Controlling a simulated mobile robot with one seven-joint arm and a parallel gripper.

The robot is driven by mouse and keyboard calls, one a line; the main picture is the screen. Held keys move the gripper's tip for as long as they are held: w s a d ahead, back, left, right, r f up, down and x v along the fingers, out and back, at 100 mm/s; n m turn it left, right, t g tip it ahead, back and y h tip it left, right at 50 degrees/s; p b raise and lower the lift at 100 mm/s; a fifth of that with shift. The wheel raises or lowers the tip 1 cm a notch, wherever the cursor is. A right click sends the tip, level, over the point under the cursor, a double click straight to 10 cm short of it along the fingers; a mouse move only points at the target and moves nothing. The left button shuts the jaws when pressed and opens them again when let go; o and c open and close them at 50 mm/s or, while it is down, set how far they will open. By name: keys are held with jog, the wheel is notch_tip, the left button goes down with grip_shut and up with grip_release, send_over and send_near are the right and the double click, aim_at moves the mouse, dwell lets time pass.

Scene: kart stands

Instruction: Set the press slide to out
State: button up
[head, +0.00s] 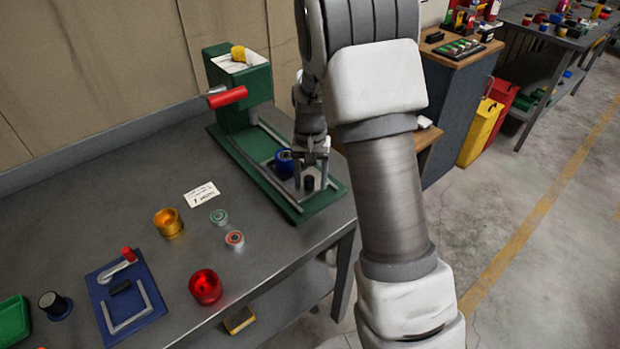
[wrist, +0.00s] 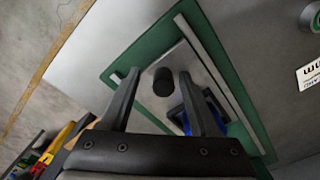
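The green press (head: 240,85) stands at the back of the bench with a red handle (head: 228,97). Its slide (head: 295,183) lies between two grey rails on the green base, at the end away from the press column. The slide carries a black knob (head: 309,184) and a blue ring-shaped part (head: 284,158). My gripper (head: 311,172) is over the slide, pointing down. In the wrist view its open fingers (wrist: 160,76) are apart, with the black knob (wrist: 163,84) showing between their tips. Gaps show on both sides of the knob. How far down the tips reach is unclear.
On the bench (head: 120,195) are a white card (head: 201,194), an amber cup (head: 168,222), a red cup (head: 205,287), two small round parts and a blue fixture (head: 125,293). A wooden-topped cabinet (head: 455,80) and bins stand right.

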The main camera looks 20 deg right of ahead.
notch_tip(320, 180, up, 17)
jog(key=p, duration=0.1)
jog(key=shift+r, duration=0.2)
dwell(0.4)
jog(key=s+a+r+n+t, duration=0.25)
jog(key=s+r, duration=0.45)
jog(key=s, duration=0.5)
jog(key=s+f+n+t, duration=0.1)
jog(key=s+n+t, duration=0.1)
jog(key=s, duration=1.1)
jog(key=shift+a+f+t, duration=0.15)
jog(key=shift+a+t, duration=0.15)
jog(key=shift+t, duration=0.25)
